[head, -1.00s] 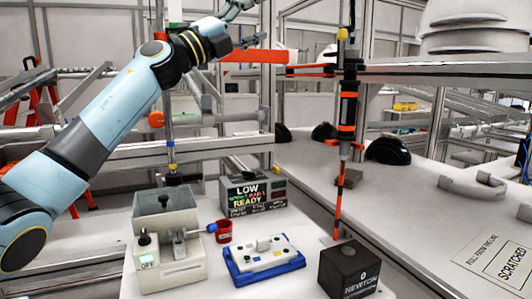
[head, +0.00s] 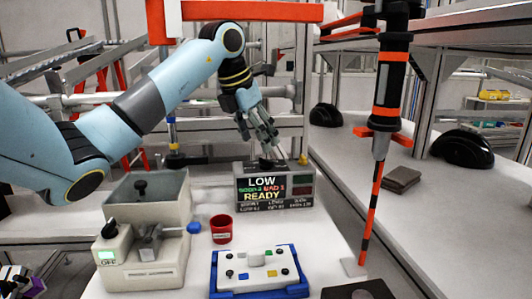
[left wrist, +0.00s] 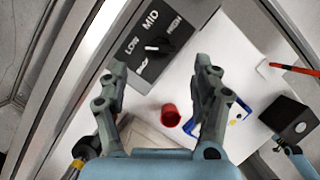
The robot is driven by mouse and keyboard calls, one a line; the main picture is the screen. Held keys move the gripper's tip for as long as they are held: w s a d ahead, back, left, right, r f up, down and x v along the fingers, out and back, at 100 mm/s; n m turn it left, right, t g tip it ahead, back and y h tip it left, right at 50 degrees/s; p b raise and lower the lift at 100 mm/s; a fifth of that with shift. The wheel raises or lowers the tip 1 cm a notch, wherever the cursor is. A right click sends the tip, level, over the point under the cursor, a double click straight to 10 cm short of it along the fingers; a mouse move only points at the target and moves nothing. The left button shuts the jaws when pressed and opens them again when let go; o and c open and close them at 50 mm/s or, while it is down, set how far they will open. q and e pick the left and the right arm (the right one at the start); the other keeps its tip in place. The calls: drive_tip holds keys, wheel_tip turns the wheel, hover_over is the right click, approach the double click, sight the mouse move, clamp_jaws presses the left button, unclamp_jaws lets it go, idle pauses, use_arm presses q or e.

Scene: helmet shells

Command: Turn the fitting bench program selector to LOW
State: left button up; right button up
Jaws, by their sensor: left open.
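The program selector is a dark knob (left wrist: 160,46) with a white pointer, on the dark panel (left wrist: 143,68) lettered LOW, MID and HIGH in the left wrist view. The pointer lies on the LOW side. In the head view the panel is on top of the display box (head: 272,187), whose screen reads LOW and READY. My left gripper (head: 273,150) is open above the box, its fingers hiding part of the knob. In the left wrist view the open gripper (left wrist: 160,66) has one finger on each side, with nothing between them. A small part of what looks like my right gripper (left wrist: 284,146) shows at the lower right.
A red cup (head: 221,229), a blue-trimmed tray fixture (head: 258,290), a grey tester (head: 145,262) and a black box (head: 358,290) stand on the white bench. An orange-black hanging tool (head: 386,90) is at right. An orange beam (head: 235,11) crosses above.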

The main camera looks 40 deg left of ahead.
sight(264, 166)
use_arm(q)
drive_tip(key=x, duration=0.4)
drive_tip(key=shift+w+f, duration=0.25)
drive_tip(key=shift+f, duration=0.05)
drive_tip(key=shift+w+f+p, duration=0.1)
drive_tip(key=shift+f+p, duration=0.2)
drive_tip(key=shift+w+f, duration=0.1)
drive_tip(key=shift+f, duration=0.15)
use_arm(e)
drive_tip(key=shift+w+d+r, duration=0.15)
drive_tip(key=shift+w+r, duration=0.1)
drive_tip(key=shift+w, duration=0.2)
drive_tip(key=shift+w+d+r, duration=0.1)
drive_tip(key=shift+w+r, duration=0.1)
drive_tip(key=shift+w, duration=0.2)
